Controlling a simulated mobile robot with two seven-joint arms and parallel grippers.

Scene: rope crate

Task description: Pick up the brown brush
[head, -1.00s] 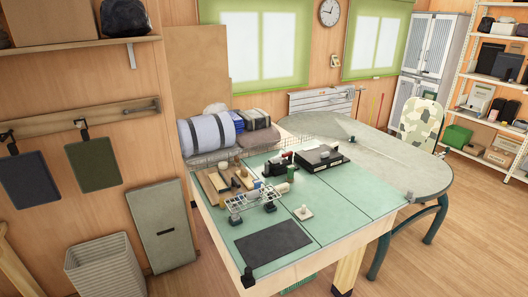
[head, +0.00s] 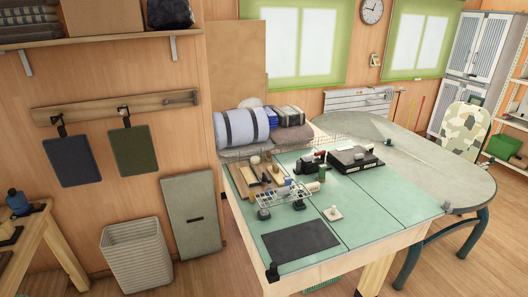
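Several small brown and tan items, some with wooden handles, lie at the back left of the green-topped table (head: 345,225). One long tan piece (head: 277,174) there may be the brown brush, but it is too small for me to be sure. A wire rack (head: 284,197) stands just in front of these items and partly overlaps them. Neither of my grippers is in view.
A rolled blue-grey mat (head: 238,127) lies at the table's back. A black box (head: 355,159) and a dark mat (head: 300,241) lie on the top. A ribbed bin (head: 137,255) stands on the floor; a wooden bench (head: 37,230) is at far left.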

